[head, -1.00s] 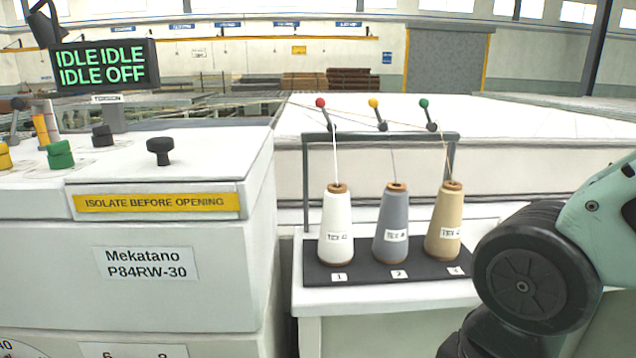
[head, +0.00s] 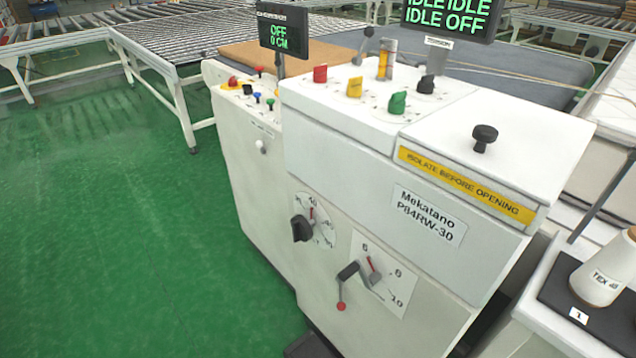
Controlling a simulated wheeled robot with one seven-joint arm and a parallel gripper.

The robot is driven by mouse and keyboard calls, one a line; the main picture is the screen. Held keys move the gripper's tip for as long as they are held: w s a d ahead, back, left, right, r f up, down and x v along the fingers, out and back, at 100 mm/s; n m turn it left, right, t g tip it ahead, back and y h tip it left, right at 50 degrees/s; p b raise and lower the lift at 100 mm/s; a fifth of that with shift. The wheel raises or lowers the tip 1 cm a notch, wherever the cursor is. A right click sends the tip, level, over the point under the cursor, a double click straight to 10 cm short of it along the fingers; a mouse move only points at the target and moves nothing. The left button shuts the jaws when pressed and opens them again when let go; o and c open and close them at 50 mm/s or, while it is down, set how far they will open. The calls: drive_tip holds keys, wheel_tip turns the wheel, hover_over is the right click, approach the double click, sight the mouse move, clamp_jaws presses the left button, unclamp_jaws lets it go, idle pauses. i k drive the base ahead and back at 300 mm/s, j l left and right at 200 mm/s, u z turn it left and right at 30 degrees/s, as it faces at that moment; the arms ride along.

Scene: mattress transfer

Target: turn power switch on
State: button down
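A white machine (head: 255,190) labelled Mekatano P84RW-30 stands in the middle of the head view. Its front has a black rotary knob (head: 302,228) on a round white dial plate and, lower right, a black crank handle (head: 349,271) with a red ball on a numbered scale. None of these controls carries a readable power label, so I cannot tell which is the power switch. The upper right display (head: 449,18) reads IDLE and OFF. A smaller display (head: 283,33) reads OFF, 0 CM. My gripper is not in view.
The machine top holds red (head: 320,73), yellow (head: 354,87) and green (head: 397,103) knobs and a black knob (head: 484,137). A yarn cone (head: 600,270) stands at the right edge. Roller conveyors (head: 190,40) lie behind. Green floor (head: 110,220) is clear at left.

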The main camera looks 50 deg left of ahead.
sight(233, 82)
drive_tip(key=u, duration=1.9)
drive_tip(key=i+j+u, duration=0.35)
drive_tip(key=i+u, duration=0.3)
drive_tip(key=i+j, duration=0.15)
drive_tip(key=i, duration=0.55)
drive_tip(key=i+j, duration=0.2)
drive_tip(key=i, duration=0.55)
drive_tip(key=i+j+z, duration=0.15)
drive_tip(key=i+z, duration=0.2)
drive_tip(key=i+j+z, duration=0.4)
drive_tip(key=l, duration=0.1)
